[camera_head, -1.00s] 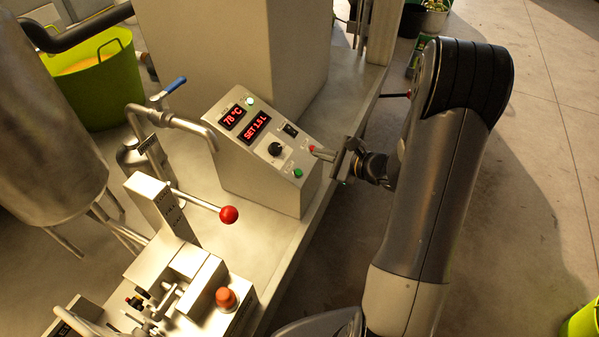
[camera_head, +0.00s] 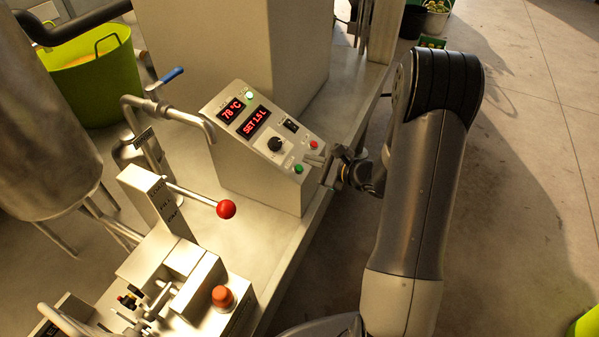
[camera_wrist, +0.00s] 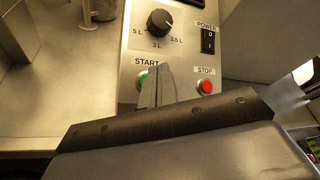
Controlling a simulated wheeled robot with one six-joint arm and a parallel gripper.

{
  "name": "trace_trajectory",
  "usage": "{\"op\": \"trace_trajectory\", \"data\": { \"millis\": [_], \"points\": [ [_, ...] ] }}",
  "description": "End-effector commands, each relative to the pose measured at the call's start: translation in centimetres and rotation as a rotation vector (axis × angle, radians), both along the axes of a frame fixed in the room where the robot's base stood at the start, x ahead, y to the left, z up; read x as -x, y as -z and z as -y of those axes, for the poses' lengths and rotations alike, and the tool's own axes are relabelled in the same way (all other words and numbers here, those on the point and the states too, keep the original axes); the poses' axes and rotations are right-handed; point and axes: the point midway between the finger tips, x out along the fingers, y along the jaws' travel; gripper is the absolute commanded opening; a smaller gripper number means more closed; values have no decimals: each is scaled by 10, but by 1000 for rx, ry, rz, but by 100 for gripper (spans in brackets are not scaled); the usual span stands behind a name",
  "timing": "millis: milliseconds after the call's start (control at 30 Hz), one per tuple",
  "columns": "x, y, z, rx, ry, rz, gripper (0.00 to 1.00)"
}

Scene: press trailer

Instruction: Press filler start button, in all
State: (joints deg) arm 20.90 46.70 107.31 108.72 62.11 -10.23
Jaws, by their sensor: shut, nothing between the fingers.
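The filler control box (camera_head: 235,175) stands on the steel bench with a sloped panel. Its green START button (camera_head: 298,169) is at the panel's lower edge; in the wrist view the START button (camera_wrist: 142,79) is partly hidden behind my fingers. The red STOP button (camera_head: 314,145) is up and to the right; it shows clear of the fingers in the wrist view (camera_wrist: 205,87). My gripper (camera_head: 309,159) is shut and empty, its tips close to the panel between the two buttons. I cannot tell whether they touch it.
A black dial (camera_head: 275,144) and a power switch (camera_head: 291,125) sit higher on the panel. A red-knobbed lever (camera_head: 226,209) and an orange-red button (camera_head: 222,297) are on the machine at the front left. Open floor lies to the right.

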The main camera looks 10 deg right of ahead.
Motion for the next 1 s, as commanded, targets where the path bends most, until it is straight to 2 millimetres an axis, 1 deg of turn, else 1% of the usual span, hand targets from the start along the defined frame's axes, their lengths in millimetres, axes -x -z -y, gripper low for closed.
{"op": "trace_trajectory", "data": {
  "millis": [33,233,1000],
  "points": [
    [-2,9,-2,1,0,2,0],
    [-5,18,-6,2,0,2,0],
    [-6,18,-8,1,0,2,0]
  ]
}}
